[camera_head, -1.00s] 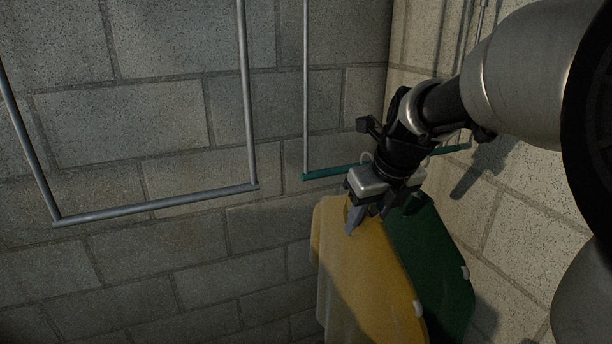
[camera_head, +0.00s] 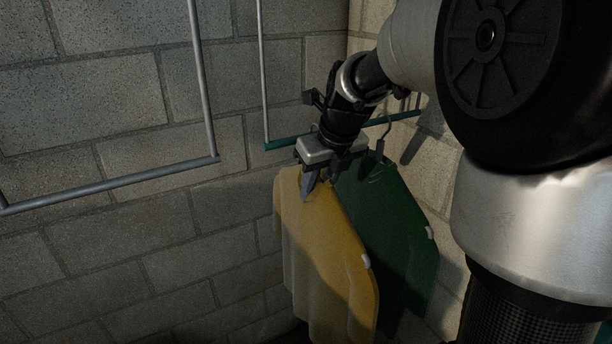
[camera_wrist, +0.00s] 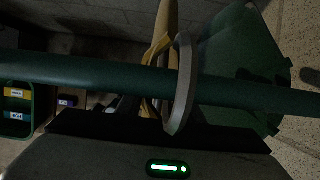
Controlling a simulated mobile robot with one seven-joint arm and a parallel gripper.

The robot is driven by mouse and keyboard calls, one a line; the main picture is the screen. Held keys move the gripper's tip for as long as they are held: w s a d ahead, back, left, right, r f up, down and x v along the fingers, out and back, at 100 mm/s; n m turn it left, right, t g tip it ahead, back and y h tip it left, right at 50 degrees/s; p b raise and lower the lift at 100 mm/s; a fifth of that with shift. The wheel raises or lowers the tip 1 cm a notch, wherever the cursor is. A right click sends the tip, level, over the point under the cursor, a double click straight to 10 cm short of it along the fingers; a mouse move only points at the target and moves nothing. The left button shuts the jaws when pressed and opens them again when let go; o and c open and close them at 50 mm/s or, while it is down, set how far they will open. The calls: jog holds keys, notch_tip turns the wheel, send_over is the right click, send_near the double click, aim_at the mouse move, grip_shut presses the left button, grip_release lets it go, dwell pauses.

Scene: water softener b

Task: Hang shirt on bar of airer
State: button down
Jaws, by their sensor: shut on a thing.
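A yellow shirt (camera_head: 325,255) hangs from my gripper (camera_head: 310,188) at its top edge in the head view. The fingers are shut at its collar; its hanger is hidden. A green shirt (camera_head: 390,225) hangs just right of it, with a hanger hook (camera_head: 383,140) at the green bar (camera_head: 285,142). My gripper is right by this bar. In the wrist view the green bar (camera_wrist: 80,76) crosses the picture, with a curved grey piece (camera_wrist: 182,85) across it; I cannot tell if that is hook or finger. The yellow (camera_wrist: 165,30) and green (camera_wrist: 235,55) shirts show beyond the bar.
A grey bar (camera_head: 110,185) on two rods hangs at the left, empty where visible. Block walls (camera_head: 130,90) stand close behind and at the right. Bins with coloured labels (camera_wrist: 16,92) show at the left of the wrist view.

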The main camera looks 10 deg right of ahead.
jog(key=shift+f, duration=0.15)
jog(key=c, duration=1.2)
grip_release()
jog(key=shift+o, duration=0.2)
jog(key=p+v, duration=0.1)
jog(key=v, duration=1.6)
jog(key=s+a+f+n+p, duration=0.1)
jog(key=s+f+n, duration=0.3)
jog(key=s+n, duration=0.5)
jog(key=s+a+f+n+t+h+p, duration=0.1)
jog(key=s+f+n, duration=0.3)
jog(key=n, duration=1.9)
jog(key=shift+s+f+p, duration=0.25)
jog(key=shift+s+p, duration=0.4)
jog(key=shift+s, duration=1.95)
jog(key=shift+a, duration=0.1)
